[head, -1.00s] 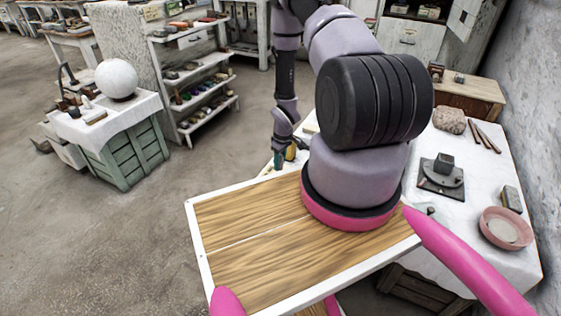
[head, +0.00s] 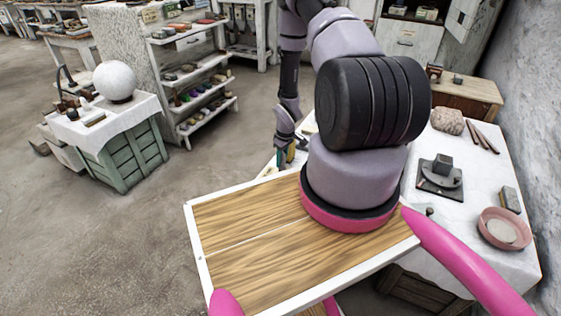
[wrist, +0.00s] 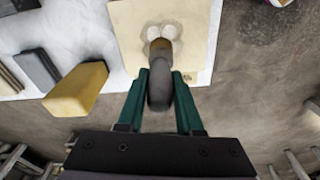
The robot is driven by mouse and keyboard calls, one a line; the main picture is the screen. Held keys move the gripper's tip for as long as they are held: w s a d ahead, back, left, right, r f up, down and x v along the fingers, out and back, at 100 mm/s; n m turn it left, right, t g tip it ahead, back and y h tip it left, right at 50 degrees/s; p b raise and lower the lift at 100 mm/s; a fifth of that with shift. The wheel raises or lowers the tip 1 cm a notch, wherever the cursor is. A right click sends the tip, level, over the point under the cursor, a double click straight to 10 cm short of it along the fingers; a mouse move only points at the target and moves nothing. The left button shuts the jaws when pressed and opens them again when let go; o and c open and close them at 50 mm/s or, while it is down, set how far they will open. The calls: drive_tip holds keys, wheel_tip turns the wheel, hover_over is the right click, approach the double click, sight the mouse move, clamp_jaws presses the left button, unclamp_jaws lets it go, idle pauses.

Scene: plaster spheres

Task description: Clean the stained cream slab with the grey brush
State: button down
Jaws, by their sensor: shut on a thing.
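My gripper (wrist: 160,78) has green fingers and is shut on the grey brush (wrist: 159,92). A darker grey-brown stain shows on the slab around the tufts. The tufts look to be at or just above its surface; I cannot tell whether they touch. In the head view my gripper (head: 285,155) is small, at the table's far left edge. My arm hides most of the slab and brush there.
In the wrist view, a yellow block (wrist: 76,90) and a dark grey block (wrist: 37,68) lie left of the slab on white cloth. In the head view, a pink bowl (head: 486,226), a stone (head: 448,121) and a dark stand (head: 424,181) occupy the table's right side.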

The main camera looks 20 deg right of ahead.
drive_tip(key=shift+a, duration=0.1)
drive_tip(key=shift+s+a, duration=0.9)
drive_tip(key=shift+a, duration=0.2)
drive_tip(key=shift+w+d, duration=0.1)
drive_tip(key=shift+w+d, duration=0.8)
drive_tip(key=shift+d, duration=0.3)
drive_tip(key=shift+a+r, duration=0.1)
drive_tip(key=shift+s+a+r, duration=0.45)
drive_tip(key=shift+a+r, duration=0.05)
drive_tip(key=shift+r, duration=0.15)
drive_tip(key=shift+f, duration=0.8)
